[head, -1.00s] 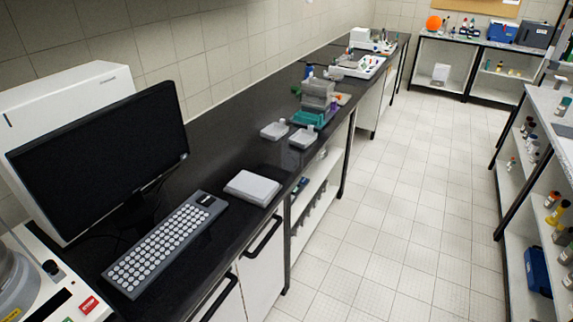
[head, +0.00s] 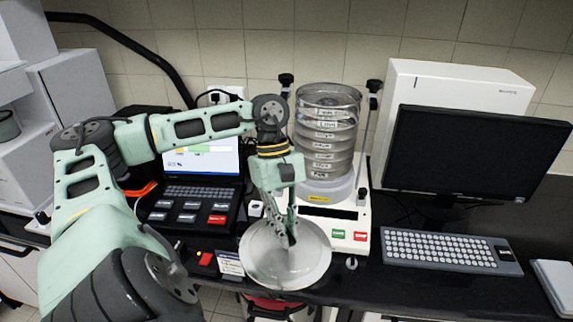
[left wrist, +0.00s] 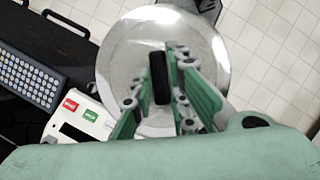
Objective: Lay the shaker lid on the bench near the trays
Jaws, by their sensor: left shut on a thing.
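The shaker lid (head: 272,262) is a round, shiny metal disc. My left gripper (head: 290,238) is shut on its dark knob and holds it in front of the sieve shaker, at the bench's front edge. In the left wrist view the lid (left wrist: 125,50) lies behind the fingers, with its dark knob between them (left wrist: 160,80). The sieve shaker (head: 380,215) stands on the bench with a stack of sieves (head: 326,135) between two rods. The trays are not in the current views. My right gripper is not in view.
A keyboard (head: 440,250) and a monitor (head: 480,160) stand right of the shaker. A pale flat box (head: 556,285) lies at the far right. A laptop (head: 205,160) is left of the shaker. Black bench (left wrist: 20,112) shows bare beside the keyboard.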

